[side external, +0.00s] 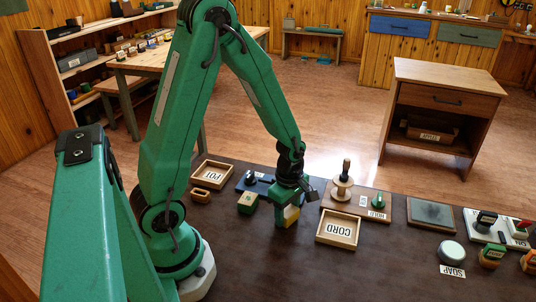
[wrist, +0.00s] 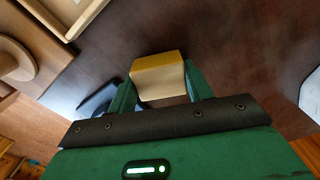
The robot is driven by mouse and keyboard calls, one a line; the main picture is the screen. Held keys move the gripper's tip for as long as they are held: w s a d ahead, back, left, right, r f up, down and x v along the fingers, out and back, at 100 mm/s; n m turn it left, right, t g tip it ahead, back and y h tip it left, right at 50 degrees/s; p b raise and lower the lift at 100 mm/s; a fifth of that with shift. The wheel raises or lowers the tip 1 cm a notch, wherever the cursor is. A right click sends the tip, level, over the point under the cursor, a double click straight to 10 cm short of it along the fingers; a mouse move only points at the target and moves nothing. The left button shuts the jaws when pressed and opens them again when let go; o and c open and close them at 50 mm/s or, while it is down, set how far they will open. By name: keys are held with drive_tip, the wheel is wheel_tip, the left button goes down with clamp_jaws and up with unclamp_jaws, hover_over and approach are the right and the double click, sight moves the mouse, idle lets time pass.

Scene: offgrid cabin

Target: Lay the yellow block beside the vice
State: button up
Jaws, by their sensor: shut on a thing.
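The yellow block (side external: 292,213) is between the fingers of my gripper (side external: 285,217), low over the dark bench. In the wrist view the block (wrist: 158,74) shows a yellow top edge and a pale face, with a green finger of my gripper (wrist: 160,92) on each side. Whether its underside touches the bench is hard to tell. The vice (side external: 259,184), apparently the dark blue item, stands behind and left of my gripper. A dark blue shape (wrist: 98,101), likely the vice, shows left of the block in the wrist view.
The POT tray (side external: 230,177) is at the back left. The bench front is clear.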

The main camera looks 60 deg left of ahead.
sight(287, 210)
drive_tip(key=shift+f, duration=0.1)
drive_tip(key=o, duration=1)
drive_tip(key=shift+c, duration=0.2)
wheel_tip(287, 210, up, 12)
drive_tip(key=shift+r, duration=0.25)
idle(0.5)
